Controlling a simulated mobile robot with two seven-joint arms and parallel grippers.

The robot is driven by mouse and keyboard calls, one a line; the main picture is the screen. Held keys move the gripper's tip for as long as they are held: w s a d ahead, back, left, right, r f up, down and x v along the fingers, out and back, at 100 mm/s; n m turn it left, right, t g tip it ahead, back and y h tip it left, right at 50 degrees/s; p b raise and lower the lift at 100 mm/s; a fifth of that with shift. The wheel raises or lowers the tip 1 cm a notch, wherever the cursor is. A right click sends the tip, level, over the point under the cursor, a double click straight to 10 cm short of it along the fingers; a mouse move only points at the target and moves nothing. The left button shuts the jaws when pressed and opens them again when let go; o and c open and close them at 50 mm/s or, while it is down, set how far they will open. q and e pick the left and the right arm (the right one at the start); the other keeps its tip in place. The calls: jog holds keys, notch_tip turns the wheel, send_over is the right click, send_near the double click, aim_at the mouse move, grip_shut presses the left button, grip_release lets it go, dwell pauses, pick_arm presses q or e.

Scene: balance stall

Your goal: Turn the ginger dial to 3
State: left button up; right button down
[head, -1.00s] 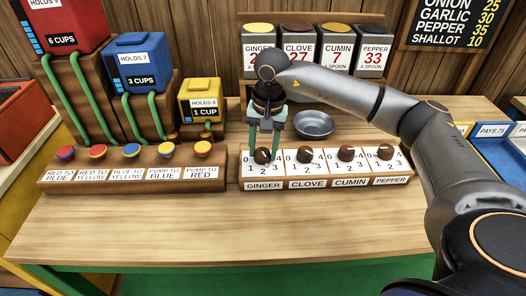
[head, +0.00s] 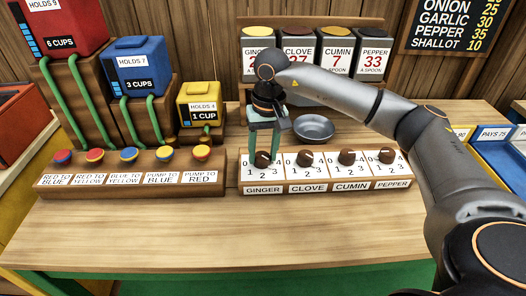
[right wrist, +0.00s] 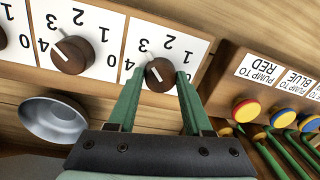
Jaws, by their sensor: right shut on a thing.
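The ginger dial (head: 263,158) is a round brown knob on a white number plate, leftmost in the row above the GINGER label (head: 263,189). My right gripper (head: 264,160) comes down over it with its green fingers on either side. In the right wrist view, the fingers (right wrist: 158,78) are shut on the ginger dial (right wrist: 160,78), and the plate's numbers appear upside down. The dial's pale pointer mark leans up and left, on the side of 3 and 4; its exact setting is hard to tell. My left gripper is not in view.
The clove dial (head: 305,158), cumin dial (head: 347,157) and pepper dial (head: 386,156) stand close to the right. A metal bowl (head: 313,128) sits behind them. A block of pump buttons (head: 130,183) lies to the left. The front of the counter (head: 220,230) is clear.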

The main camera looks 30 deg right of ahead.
aim_at(267, 155)
jog(key=shift+c, duration=1.6)
grip_release()
jog(key=shift+r, duration=0.15)
notch_tip(267, 155, up, 12)
jog(key=shift+s+d+r, duration=0.15)
jog(key=shift+s+d, duration=0.05)
jog(key=shift+d, duration=0.25)
